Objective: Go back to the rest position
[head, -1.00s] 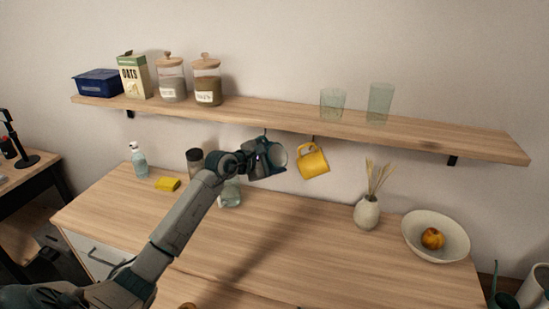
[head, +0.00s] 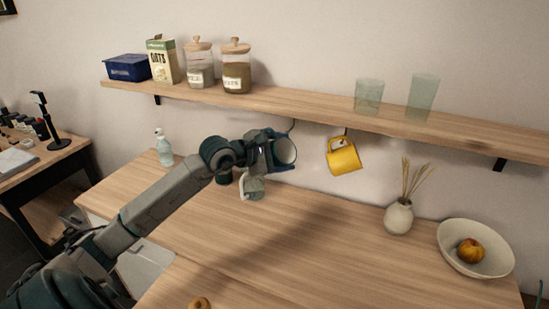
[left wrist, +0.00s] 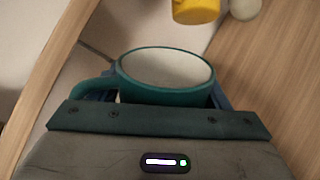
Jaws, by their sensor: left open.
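My left gripper (head: 268,152) is raised under the wall shelf, over the back of the wooden counter. It is open. A teal mug with a pale inside (left wrist: 166,70) sits right in front of the gripper in the left wrist view, its handle to the left. In the head view the mug (head: 285,151) shows at the gripper's tip, just below a hook under the shelf. The gripper hides part of the mug, and I cannot tell whether they touch. My right gripper is not in view.
The shelf (head: 310,107) runs above the gripper, with glasses (head: 369,97) on it. A yellow mug (head: 344,156) hangs to the right. A vase (head: 398,217) and a fruit bowl (head: 446,246) stand right. The counter's middle is clear.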

